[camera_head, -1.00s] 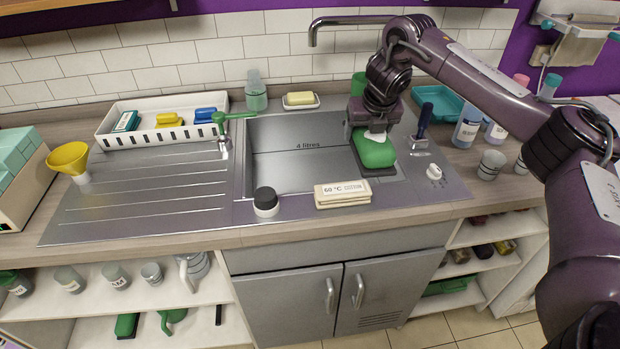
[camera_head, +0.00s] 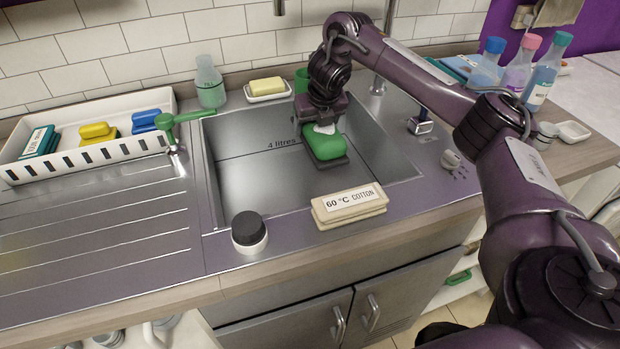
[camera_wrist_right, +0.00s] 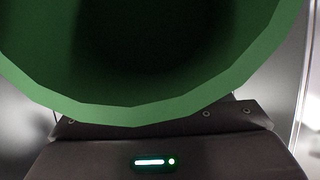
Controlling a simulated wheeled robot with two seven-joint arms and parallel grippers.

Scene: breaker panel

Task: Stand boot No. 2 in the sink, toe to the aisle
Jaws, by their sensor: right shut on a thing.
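The green boot (camera_head: 322,144) is in the sink (camera_head: 258,186), right of its middle, with its rounded toe facing the front. A white patch shows on its instep, too small to read, so I cannot tell its number. Its dark sole is low in the basin; I cannot tell whether it touches the floor. My right gripper (camera_head: 323,112) is shut on the boot's upper part, which it mostly hides. In the right wrist view the boot's wide round rim (camera_wrist_right: 134,113) fills the top, seen from above. My left gripper is not in view.
A folded cream cloth (camera_head: 349,205) marked "60 °C COTTON" and a black-topped knob (camera_head: 249,232) are at the sink's front edge. A green tap lever (camera_head: 190,117) is at the left rim. Soap (camera_head: 267,87) is behind. Bottles (camera_head: 542,72) stand right. The sink's left half is empty.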

